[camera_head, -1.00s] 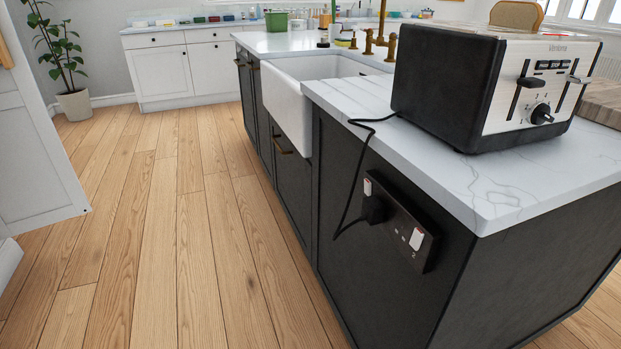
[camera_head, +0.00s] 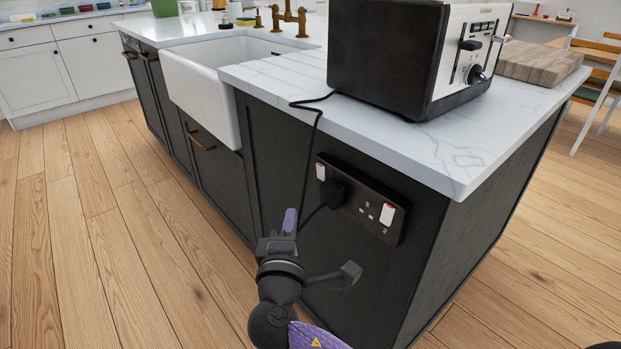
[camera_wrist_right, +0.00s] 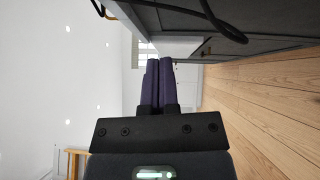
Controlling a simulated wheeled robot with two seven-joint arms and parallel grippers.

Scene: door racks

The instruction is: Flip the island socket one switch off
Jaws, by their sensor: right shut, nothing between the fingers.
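The black double socket (camera_head: 360,200) is on the dark end panel of the island, below the worktop. Its left switch (camera_head: 321,171) is white with a red edge and sits above the black plug (camera_head: 333,193). Its right switch (camera_head: 388,213), beside a printed 2, is also white with red. My right gripper (camera_head: 290,222) is in front of the panel, left of and below the socket, apart from both switches. In the right wrist view its purple fingers (camera_wrist_right: 158,66) are together and empty; the socket's face is not seen there. My left gripper is out of view.
A black cable (camera_head: 312,135) runs from the plug up to the toaster (camera_head: 405,60); cable loops also show close by in the right wrist view (camera_wrist_right: 222,22). The marble worktop edge (camera_head: 400,160) overhangs the panel. Wooden floor (camera_head: 130,255) is open at left and right.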

